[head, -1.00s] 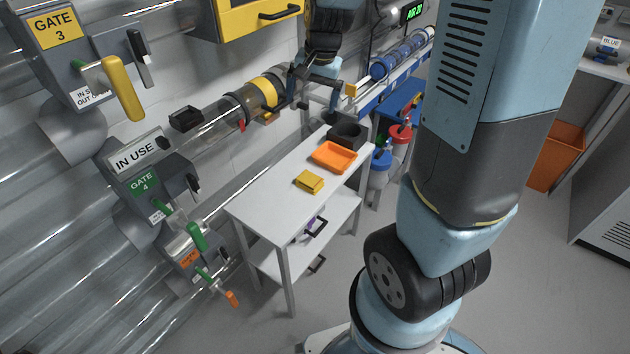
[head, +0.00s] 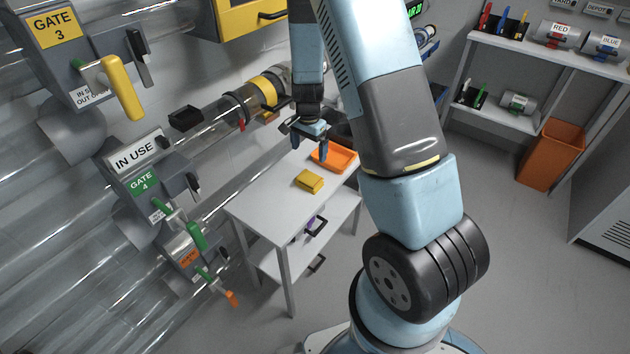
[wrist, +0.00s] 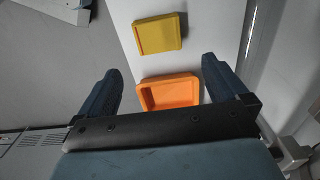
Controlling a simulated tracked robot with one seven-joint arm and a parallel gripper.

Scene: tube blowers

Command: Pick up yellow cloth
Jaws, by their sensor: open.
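The yellow cloth (head: 309,181) is a folded block lying on the white table, in front of the orange tray. It also shows in the wrist view (wrist: 159,34), beyond my fingertips and roughly between their lines. My gripper (head: 309,148) is open and empty, above the table near the orange tray. In the wrist view my gripper (wrist: 163,82) shows its two dark fingers spread wide, with the cloth apart from both. Nothing hides the cloth.
The orange tray (head: 340,158) sits on the table (head: 270,205) behind the cloth; it also shows between my fingers in the wrist view (wrist: 169,91). Clear tubes and the gate 4 valve (head: 150,184) stand left of the table. The tabletop front is clear.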

